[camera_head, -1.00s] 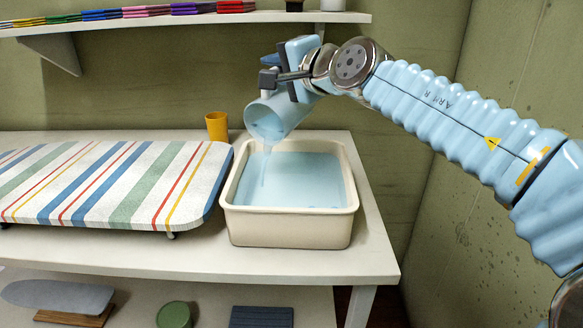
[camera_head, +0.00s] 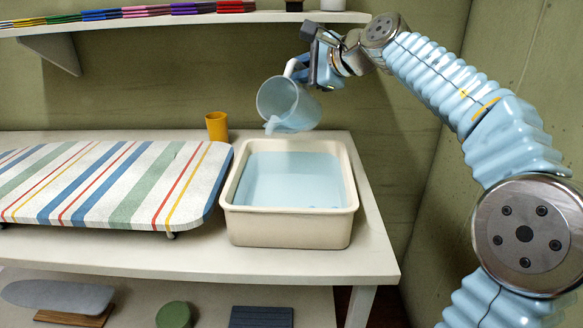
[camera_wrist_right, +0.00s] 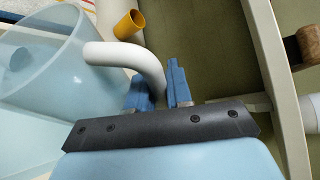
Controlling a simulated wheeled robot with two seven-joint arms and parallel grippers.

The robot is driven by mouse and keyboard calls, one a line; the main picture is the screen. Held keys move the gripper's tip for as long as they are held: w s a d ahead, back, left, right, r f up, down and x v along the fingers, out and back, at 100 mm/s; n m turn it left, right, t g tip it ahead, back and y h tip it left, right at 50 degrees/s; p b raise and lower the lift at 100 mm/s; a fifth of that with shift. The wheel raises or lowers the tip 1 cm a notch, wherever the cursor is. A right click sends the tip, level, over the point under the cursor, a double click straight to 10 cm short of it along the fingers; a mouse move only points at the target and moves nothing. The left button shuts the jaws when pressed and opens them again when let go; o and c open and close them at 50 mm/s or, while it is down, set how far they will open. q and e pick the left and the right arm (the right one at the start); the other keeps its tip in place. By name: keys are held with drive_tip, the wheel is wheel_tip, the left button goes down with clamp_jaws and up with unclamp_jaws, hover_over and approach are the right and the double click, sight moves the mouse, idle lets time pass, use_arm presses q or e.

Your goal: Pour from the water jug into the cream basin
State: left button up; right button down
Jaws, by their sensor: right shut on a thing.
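The translucent pale blue water jug (camera_head: 290,108) is in the air above the cream basin, tilted with its mouth toward the left and the camera. A little water shows at its lower lip; no stream falls from it. My right gripper (camera_head: 318,68) is shut on the jug's white handle (camera_wrist_right: 128,58), up and to the right of the jug body. In the wrist view its blue fingers (camera_wrist_right: 160,82) close around the handle's end, with the jug body at left. The cream basin (camera_head: 290,228) stands on the table with pale blue water in it. My left gripper is not in view.
A striped ironing board (camera_head: 110,185) lies close left of the basin. A yellow cup (camera_head: 217,126) stands behind them. A wall shelf (camera_head: 200,20) with folded coloured items runs above, near the gripper's height. A lower shelf (camera_head: 130,290) holds several items.

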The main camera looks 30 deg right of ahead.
drive_tip(key=d+m, duration=0.1)
drive_tip(key=w+d+f+m+g+y, duration=0.1)
drive_tip(key=shift+w+d+f+m+g+y, duration=0.1)
drive_tip(key=shift+w+f+m+g+y, duration=0.1)
drive_tip(key=shift+m+g+y, duration=0.15)
drive_tip(key=f+m+y, duration=0.1)
drive_tip(key=f+m+g+y, duration=0.1)
drive_tip(key=f, duration=0.1)
drive_tip(key=f+m+y, duration=0.1)
drive_tip(key=shift+s+a+f+m, duration=0.25)
drive_tip(key=shift+f+m, duration=0.05)
drive_tip(key=shift+m, duration=0.05)
drive_tip(key=shift+a+f+g, duration=0.1)
drive_tip(key=shift+f+g, duration=0.15)
drive_tip(key=shift+f, duration=0.05)
drive_tip(key=shift+r, duration=1.55)
